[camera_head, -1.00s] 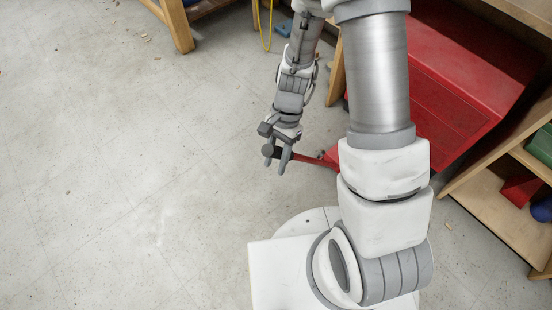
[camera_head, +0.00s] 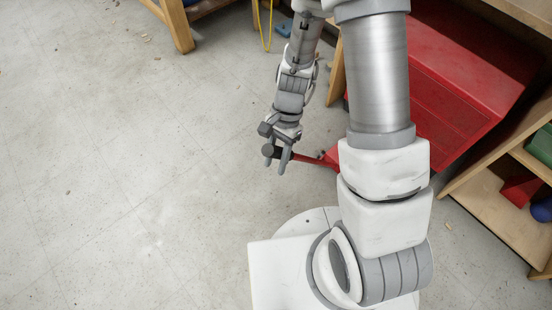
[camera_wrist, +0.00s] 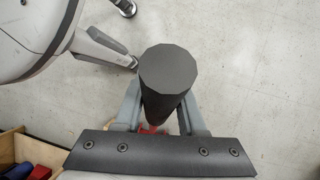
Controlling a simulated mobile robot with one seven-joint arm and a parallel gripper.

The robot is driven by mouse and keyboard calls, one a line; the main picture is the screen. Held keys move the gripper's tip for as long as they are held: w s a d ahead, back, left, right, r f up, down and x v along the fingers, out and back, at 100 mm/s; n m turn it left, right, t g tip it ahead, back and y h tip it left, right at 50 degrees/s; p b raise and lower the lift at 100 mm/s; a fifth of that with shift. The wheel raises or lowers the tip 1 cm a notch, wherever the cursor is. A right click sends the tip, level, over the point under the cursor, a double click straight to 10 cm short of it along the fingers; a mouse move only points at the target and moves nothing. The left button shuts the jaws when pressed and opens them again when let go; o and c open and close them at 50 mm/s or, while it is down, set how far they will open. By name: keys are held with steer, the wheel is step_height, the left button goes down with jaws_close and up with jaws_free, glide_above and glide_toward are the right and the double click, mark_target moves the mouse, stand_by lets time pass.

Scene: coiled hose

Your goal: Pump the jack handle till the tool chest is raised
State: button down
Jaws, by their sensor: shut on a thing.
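My gripper (camera_head: 278,163) is shut on the jack handle, around its dark grip end. The handle's red bar (camera_head: 314,161) runs from my fingers to the right and passes behind my arm. In the wrist view the round black end of the handle (camera_wrist: 166,70) sits between the two grey fingers, with a bit of red below it. The red tool chest (camera_head: 450,95) stands at the upper right, tilted in the picture and partly covered by my arm. The jack's body is mostly hidden behind my arm, and whether the chest is lifted I cannot tell.
A wooden shelf (camera_head: 490,200) with a green box, a red block and a blue ball stands at the right. A wooden table leg (camera_head: 178,28) and a yellow hose (camera_head: 264,30) are at the top. The floor at left is clear.

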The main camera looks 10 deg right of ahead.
stand_by(0.3)
steer(key=shift+w+d+r+y+p, duration=0.15)
steer(key=shift+w+d+r+p, duration=0.2)
steer(key=shift+d+r+p, duration=0.2)
steer(key=shift+w+d+r+y+p, duration=0.15)
steer(key=shift+w+d+r+p, duration=0.25)
steer(key=shift+d+p, duration=0.15)
steer(key=c, duration=0.5)
jaws_free()
steer(key=p+v, duration=0.5)
steer(key=v, duration=1.2)
steer(key=shift+w, duration=0.25)
steer(key=shift+p, duration=0.3)
